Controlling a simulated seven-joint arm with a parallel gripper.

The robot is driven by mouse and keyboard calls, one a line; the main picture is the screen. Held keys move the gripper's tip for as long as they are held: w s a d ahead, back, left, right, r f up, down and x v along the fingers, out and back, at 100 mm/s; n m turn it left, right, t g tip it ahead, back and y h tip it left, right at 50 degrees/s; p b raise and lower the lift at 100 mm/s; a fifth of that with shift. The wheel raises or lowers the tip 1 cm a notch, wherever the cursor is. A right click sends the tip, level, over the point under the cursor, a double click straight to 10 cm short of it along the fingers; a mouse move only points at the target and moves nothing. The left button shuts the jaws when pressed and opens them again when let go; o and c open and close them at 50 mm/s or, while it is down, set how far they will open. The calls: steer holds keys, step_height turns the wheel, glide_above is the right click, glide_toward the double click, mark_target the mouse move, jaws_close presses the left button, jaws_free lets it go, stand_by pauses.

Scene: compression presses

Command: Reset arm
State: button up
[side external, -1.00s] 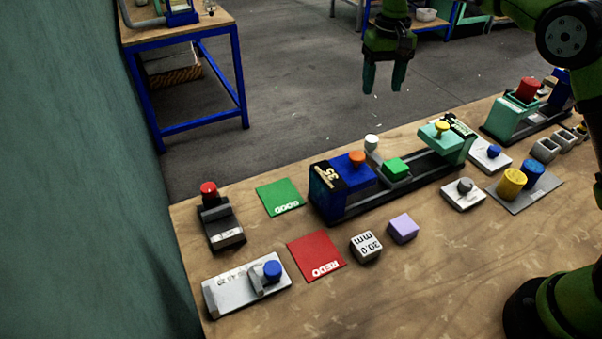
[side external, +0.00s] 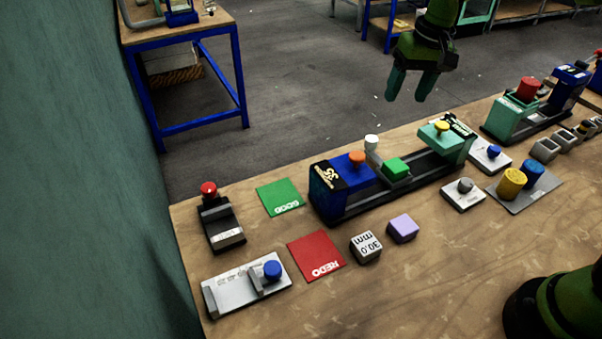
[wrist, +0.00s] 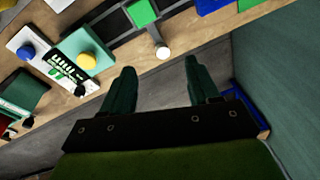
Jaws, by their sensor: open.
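My gripper (side external: 413,86) hangs above the floor behind the far edge of the table, with its two dark green fingers apart and nothing between them. In the wrist view my gripper (wrist: 160,85) also shows both fingers spread over grey floor. The press (side external: 400,178) in front of it has a blue block with an orange knob at its left end and a teal block with a yellow knob at its right. A green block (side external: 396,168) sits between them, beside a white knob. My gripper touches none of these.
A green GOOD mat (side external: 280,197) and a red REDO mat (side external: 316,256) lie at left. A 30.0 mm block (side external: 366,247) and a lilac block (side external: 403,228) stand in front of the press. A second press (side external: 512,115) stands at right. A wall (side external: 70,180) bounds the left.

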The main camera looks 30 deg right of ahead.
steer(key=s+r+t, duration=0.1)
steer(key=s+t, duration=0.1)
steer(key=s, duration=0.8)
steer(key=s+r+t+y, duration=0.1)
steer(key=s+r+t, duration=0.1)
steer(key=s, duration=0.9)
steer(key=shift+a+m+t, duration=0.3)
steer(key=shift+m+t, duration=0.1)
steer(key=shift+t, duration=0.3)
